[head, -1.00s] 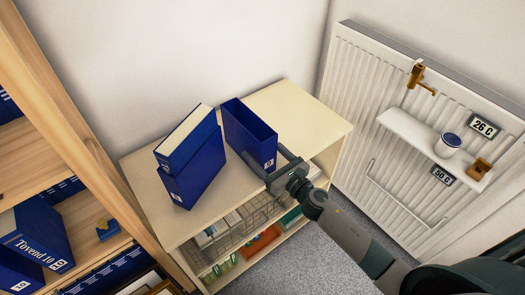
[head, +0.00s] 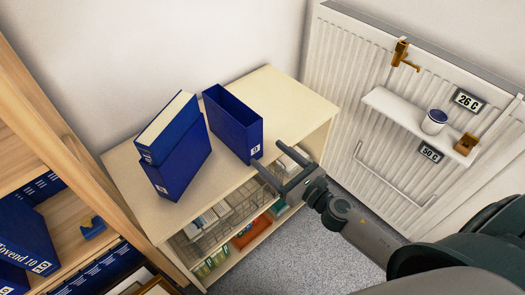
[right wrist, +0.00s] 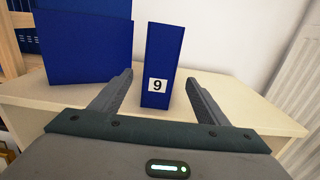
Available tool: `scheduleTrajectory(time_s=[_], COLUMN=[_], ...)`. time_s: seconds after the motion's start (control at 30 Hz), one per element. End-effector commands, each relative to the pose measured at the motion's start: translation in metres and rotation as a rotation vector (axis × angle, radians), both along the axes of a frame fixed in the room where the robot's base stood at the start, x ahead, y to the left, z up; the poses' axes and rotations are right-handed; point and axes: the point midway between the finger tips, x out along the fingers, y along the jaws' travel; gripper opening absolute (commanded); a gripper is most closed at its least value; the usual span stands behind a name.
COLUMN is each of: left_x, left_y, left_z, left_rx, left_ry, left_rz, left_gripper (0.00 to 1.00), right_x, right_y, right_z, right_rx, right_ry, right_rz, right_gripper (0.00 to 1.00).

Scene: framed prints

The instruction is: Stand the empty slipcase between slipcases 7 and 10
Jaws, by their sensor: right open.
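The empty blue slipcase (head: 233,125) stands upright, open top showing, on the cream low cabinet (head: 290,95). Its narrow face reads 9 in the right wrist view (right wrist: 163,60). My right gripper (head: 268,155) is open at its near end; in the right wrist view the fingers (right wrist: 158,80) point toward it, one on each side, with gaps. A blue slipcase labelled 10, marked "Tovend 10" (head: 25,235), is on the wooden bookcase at left, partly cut off. I cannot make out a 7. My left gripper is not in view.
Another blue case (head: 182,165) with a white-paged volume (head: 168,125) at its top stands left of the empty slipcase. The wooden bookcase (head: 75,165) holds blue spines and a small blue object (head: 92,228). A radiator (head: 340,75) with a shelf is at right.

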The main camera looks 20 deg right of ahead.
Motion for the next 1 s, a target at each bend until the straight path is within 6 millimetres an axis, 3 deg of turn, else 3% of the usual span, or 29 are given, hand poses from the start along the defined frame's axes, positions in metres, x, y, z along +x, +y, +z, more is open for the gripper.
scheduleTrajectory(time_s=[0.23, 1.0], left_x=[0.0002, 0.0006], left_y=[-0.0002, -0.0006], left_z=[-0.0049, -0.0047], left_rx=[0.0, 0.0], left_ry=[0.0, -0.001], left_rz=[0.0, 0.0], left_gripper=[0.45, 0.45], right_x=[-0.0131, -0.0132], right_y=[-0.0044, -0.0046], right_z=[0.0002, 0.0007], right_rx=[-0.001, -0.001], right_ry=[0.0, -0.001], right_rz=[0.001, 0.001], right_gripper=[0.69, 0.69])
